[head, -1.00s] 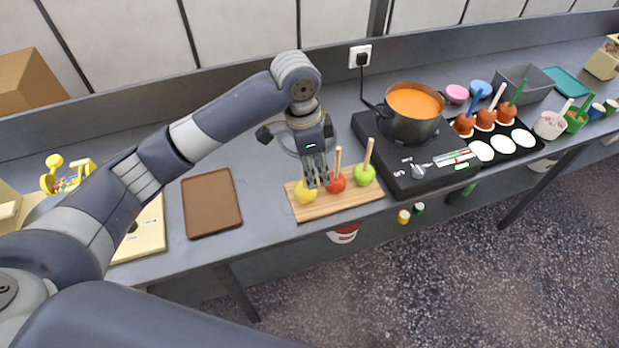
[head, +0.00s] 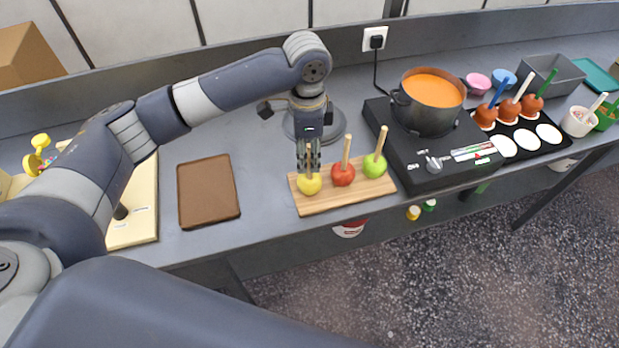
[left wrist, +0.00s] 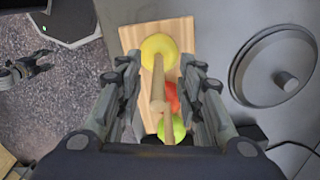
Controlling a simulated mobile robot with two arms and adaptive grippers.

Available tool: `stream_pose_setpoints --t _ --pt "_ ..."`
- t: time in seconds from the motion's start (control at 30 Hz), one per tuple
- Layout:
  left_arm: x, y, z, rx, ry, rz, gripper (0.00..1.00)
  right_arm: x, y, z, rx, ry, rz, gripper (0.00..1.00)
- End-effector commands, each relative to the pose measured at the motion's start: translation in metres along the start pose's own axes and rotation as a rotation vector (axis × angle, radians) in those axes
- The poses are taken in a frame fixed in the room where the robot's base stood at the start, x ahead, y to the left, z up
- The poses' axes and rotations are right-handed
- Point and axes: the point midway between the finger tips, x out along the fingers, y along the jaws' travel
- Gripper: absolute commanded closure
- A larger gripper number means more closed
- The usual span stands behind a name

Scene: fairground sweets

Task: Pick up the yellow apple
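The yellow apple (head: 309,185) with a wooden stick sits at the left end of a wooden board (head: 345,199). In the left wrist view the yellow apple (left wrist: 159,48) lies ahead of the fingertips, and its stick runs between the fingers. A red apple (head: 342,175) and a green apple (head: 374,166), each with a stick, stand to its right on the board. My left gripper (head: 308,160) points down just above the yellow apple, around its stick. The left wrist view shows the left gripper (left wrist: 157,75) open, with a gap to the stick on both sides.
A black hob (head: 430,175) with a pot of orange liquid (head: 428,103) stands right of the board. A brown tray (head: 208,191) lies to the left. A round grey lid (left wrist: 275,65) lies behind the board. The counter between tray and board is clear.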

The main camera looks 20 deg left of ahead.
Motion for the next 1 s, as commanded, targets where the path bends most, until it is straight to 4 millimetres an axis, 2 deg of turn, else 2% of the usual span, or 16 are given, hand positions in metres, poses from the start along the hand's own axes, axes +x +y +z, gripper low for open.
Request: stream_pose_setpoints --t 0.2,0.33,0.63,0.67,0.8,1.0 --pt "0.027 0.003 -0.003 0.001 -0.004 0.004 0.66 -0.017 0.002 -0.007 0.0 0.008 0.001 0.49" --pt "0.045 0.002 -0.003 0.0 -0.003 0.002 0.66 -0.019 0.002 -0.01 0.0 0.013 0.002 0.49" --pt "0.052 0.002 -0.003 0.001 -0.001 0.0 0.66 -0.018 0.001 -0.01 0.001 0.014 0.001 0.49" --pt "0.052 0.002 -0.003 0.001 -0.001 0.0 0.7 -0.018 0.001 -0.01 0.001 0.014 0.001 0.49" --pt "0.052 0.002 -0.003 0.001 -0.001 0.0 1.0 -0.018 0.0 -0.011 0.002 0.014 0.0 0.49" --pt "0.051 0.002 -0.003 0.001 0.0 0.0 1.0 -0.018 -0.002 -0.011 0.004 0.014 -0.003 0.49"
